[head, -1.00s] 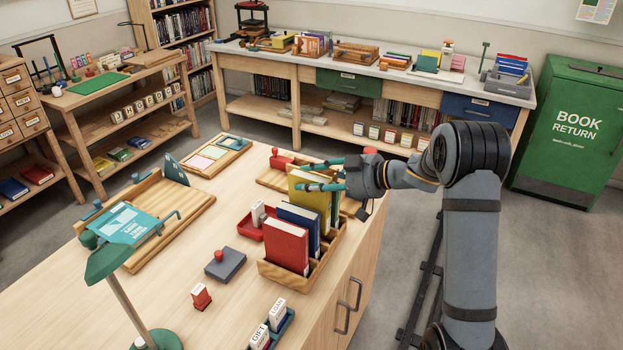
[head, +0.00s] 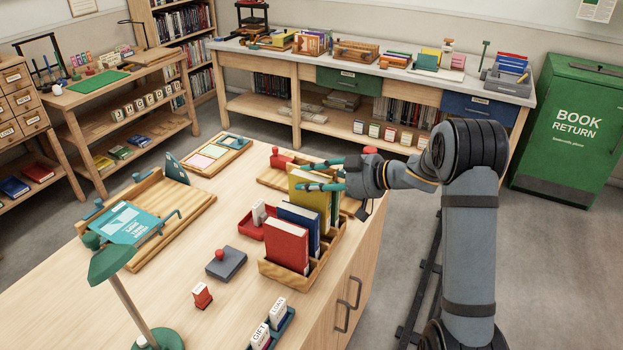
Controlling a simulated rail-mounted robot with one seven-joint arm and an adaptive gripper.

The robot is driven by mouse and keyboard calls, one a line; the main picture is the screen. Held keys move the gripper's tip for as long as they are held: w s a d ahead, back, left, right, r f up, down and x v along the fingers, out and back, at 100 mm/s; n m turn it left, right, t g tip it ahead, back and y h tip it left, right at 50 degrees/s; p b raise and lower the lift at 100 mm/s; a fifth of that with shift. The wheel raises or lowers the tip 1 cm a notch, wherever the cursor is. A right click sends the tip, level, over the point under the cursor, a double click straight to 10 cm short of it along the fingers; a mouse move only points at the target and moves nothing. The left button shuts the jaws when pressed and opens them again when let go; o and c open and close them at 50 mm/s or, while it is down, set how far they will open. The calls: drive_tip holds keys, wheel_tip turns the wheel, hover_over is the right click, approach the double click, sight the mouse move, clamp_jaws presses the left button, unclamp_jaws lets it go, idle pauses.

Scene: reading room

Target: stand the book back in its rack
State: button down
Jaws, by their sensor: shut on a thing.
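A yellow book (head: 309,178) stands upright at the far end of the wooden rack (head: 318,268) on the near table. My gripper (head: 308,174) reaches in from the right and is shut on the book's upper part, one teal finger behind it and one in front. A blue book (head: 300,222) and a red book (head: 287,246) stand upright in the rack's nearer slots. The yellow book's lower edge is hidden behind the blue book, so I cannot tell whether it touches the rack floor. A narrow green upright shape shows beside the yellow book, partly hidden.
A red tray (head: 252,224) stands close to the rack's left side. A grey pad with a red knob (head: 226,264), a small red stamp (head: 202,295) and a green lamp (head: 112,264) stand farther left. A wooden tray with a red item (head: 281,159) lies behind the rack.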

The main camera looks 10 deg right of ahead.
drive_tip(key=shift+p, duration=1)
drive_tip(key=shift+w+f+p, duration=0.1)
drive_tip(key=shift+f+p, duration=0.05)
drive_tip(key=shift+p, duration=0.75)
drive_tip(key=shift+f+p, duration=1.4)
drive_tip(key=shift+p, duration=0.1)
